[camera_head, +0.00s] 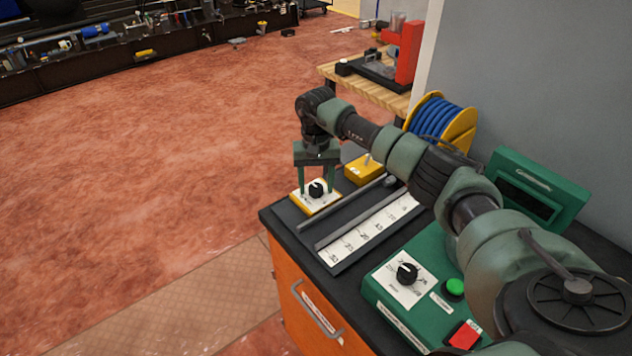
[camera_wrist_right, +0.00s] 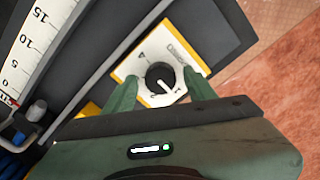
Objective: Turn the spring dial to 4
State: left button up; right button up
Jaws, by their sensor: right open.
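The spring dial is a black round knob (camera_head: 317,189) with a white pointer on a white plate with a yellow edge (camera_head: 309,208), at the far left corner of the workbench. In the right wrist view the knob (camera_wrist_right: 160,77) sits centred on its plate, its pointer toward the lower right. My right gripper (camera_head: 317,190) is above the dial, pointing down, its two green fingers apart. In the right wrist view the open fingers (camera_wrist_right: 160,90) stand on either side of the knob; I cannot tell whether they touch it. My left gripper is out of view.
A ruler scale (camera_head: 368,232) with a rail lies beside the dial. A green box with another black dial (camera_head: 407,273), a green button (camera_head: 455,287) and a red switch (camera_head: 464,334) is nearer. A blue hose reel (camera_head: 437,120) stands behind. Open floor lies left.

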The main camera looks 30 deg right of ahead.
jog(key=shift+s, duration=0.1)
grip_shut()
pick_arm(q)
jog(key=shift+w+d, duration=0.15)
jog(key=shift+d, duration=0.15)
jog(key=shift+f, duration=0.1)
